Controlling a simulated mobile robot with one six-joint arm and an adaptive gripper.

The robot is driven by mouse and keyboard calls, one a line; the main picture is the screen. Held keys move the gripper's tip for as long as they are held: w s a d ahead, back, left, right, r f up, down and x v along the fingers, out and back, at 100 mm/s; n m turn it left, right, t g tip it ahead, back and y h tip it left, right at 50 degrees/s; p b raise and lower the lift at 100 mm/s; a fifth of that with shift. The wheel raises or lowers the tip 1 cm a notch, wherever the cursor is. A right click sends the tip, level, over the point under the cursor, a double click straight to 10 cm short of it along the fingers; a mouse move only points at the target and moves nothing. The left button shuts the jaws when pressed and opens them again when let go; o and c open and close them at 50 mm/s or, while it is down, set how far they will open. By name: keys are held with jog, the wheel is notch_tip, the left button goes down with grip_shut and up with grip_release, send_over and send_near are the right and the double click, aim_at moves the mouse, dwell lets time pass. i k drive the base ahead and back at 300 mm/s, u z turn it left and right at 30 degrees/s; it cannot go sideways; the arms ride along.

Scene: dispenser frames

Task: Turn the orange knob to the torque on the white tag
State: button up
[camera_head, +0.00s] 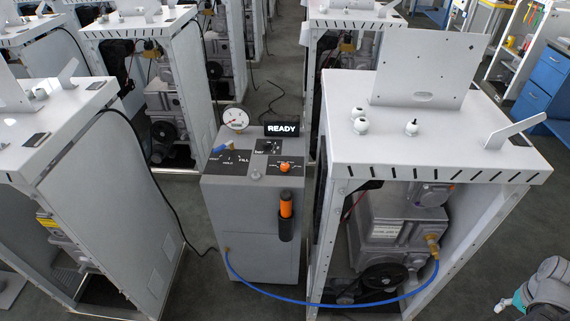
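The orange knob (285,168) sits on a dark panel on top of a grey cabinet (250,215) in the middle of the view. Its scale marks are too small to read, and I cannot make out its setting. I cannot pick out a white tag with a readable torque. Part of my arm shows at the lower right corner, with what looks like my gripper (507,303) at its left end. It is low and well to the right of the cabinet, apart from the knob. Its fingers are too small to tell open from shut.
The cabinet bears a READY display (282,129), a round gauge (236,119), a blue lever (222,149) and an orange-handled tool (286,205) in a black holster. A blue hose (330,304) runs to the right dispenser frame (440,150), which stands between my arm and the cabinet.

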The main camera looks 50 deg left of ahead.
aim_at(284, 166)
jog(key=u, duration=0.05)
jog(key=k, duration=1.6)
jog(key=u, duration=0.9)
jog(key=i, duration=1)
jog(key=z, duration=0.05)
